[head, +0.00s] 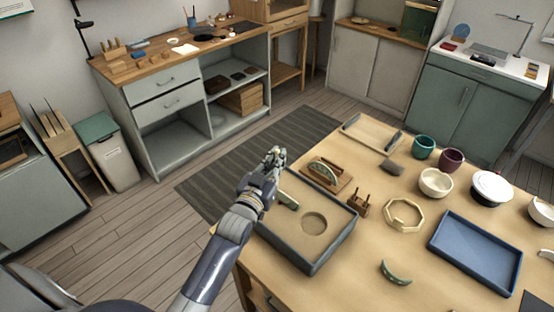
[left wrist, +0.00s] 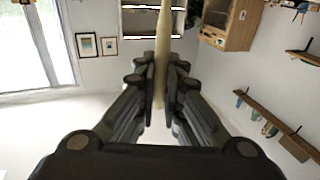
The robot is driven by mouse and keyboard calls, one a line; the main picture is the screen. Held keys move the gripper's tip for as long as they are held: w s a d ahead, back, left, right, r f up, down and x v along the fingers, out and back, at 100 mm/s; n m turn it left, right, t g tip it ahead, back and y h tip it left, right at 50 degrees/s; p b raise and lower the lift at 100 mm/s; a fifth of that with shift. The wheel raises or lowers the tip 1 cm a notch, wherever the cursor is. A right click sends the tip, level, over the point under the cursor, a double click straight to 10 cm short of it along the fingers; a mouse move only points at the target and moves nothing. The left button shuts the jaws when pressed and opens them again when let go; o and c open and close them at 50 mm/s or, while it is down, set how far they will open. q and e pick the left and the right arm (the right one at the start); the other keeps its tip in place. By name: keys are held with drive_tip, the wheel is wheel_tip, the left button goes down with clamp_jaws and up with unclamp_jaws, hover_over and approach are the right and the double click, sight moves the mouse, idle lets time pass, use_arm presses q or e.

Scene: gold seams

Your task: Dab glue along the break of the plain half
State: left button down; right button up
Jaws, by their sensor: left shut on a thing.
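My left gripper (head: 276,158) is over the far left corner of the work table, above the dark-rimmed tray. In the left wrist view its fingers are shut on a thin pale stick (left wrist: 163,45), which points away from the palm; its tip is not clear. A green half-round piece with a pale break side (head: 323,172) stands in a wooden holder (head: 337,186), apart from the gripper. A curved green piece (head: 395,273) lies on the bare table nearer the front. I cannot tell which piece is the plain half. My right gripper is out of view.
The dark-rimmed tray (head: 335,250) has a pale bed with a round hollow. A small wooden rack (head: 358,205), a pale octagonal ring (head: 404,215), a blue tray (head: 475,250) and several cups and bowls stand on the table (head: 345,290). Its front middle is clear.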

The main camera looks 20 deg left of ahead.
use_arm(q)
drive_tip(key=shift+f, duration=0.3)
idle(0.9)
drive_tip(key=shift+r+p, duration=0.2)
drive_tip(key=shift+p, duration=0.15)
drive_tip(key=shift+a, duration=0.1)
drive_tip(key=shift+w+a+r, duration=0.1)
drive_tip(key=shift+w+a, duration=0.1)
drive_tip(key=shift+a, duration=0.35)
drive_tip(key=shift+w+a+r, duration=0.1)
drive_tip(key=shift+w+a, duration=0.1)
drive_tip(key=shift+a, duration=0.3)
drive_tip(key=shift+f, duration=0.4)
idle(0.6)
